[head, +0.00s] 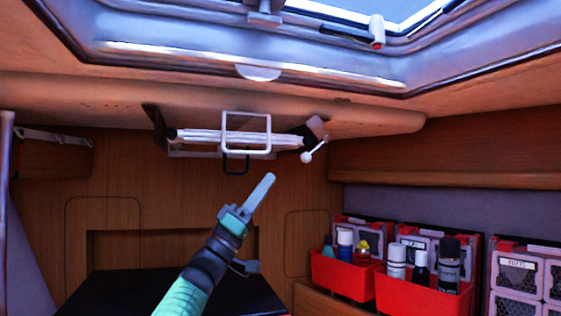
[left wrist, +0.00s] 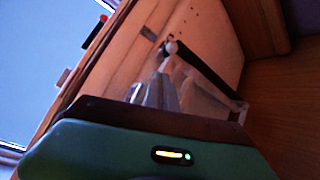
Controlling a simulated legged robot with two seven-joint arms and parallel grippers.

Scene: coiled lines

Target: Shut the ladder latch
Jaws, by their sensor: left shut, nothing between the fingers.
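The folded ladder (head: 235,138), with pale rails and a white wire loop (head: 246,132), lies under the overhead beam. At its right end is the latch (head: 314,151), a white lever with a round knob that hangs down to the lower left from a dark bracket. A pale round knob, which looks like the latch's, also shows in the left wrist view (left wrist: 171,47). My left gripper (head: 266,182) is shut and empty, pointing up and right, below and left of the latch in the picture. It looks apart from the latch. My right gripper is not in view.
The hatch frame (head: 260,75) is overhead, with a red-tipped handle (head: 376,35) at its edge. Red bins (head: 345,275) with several bottles stand at the lower right. A dark flat surface (head: 110,295) lies at the lower left. The space between gripper and ladder looks clear.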

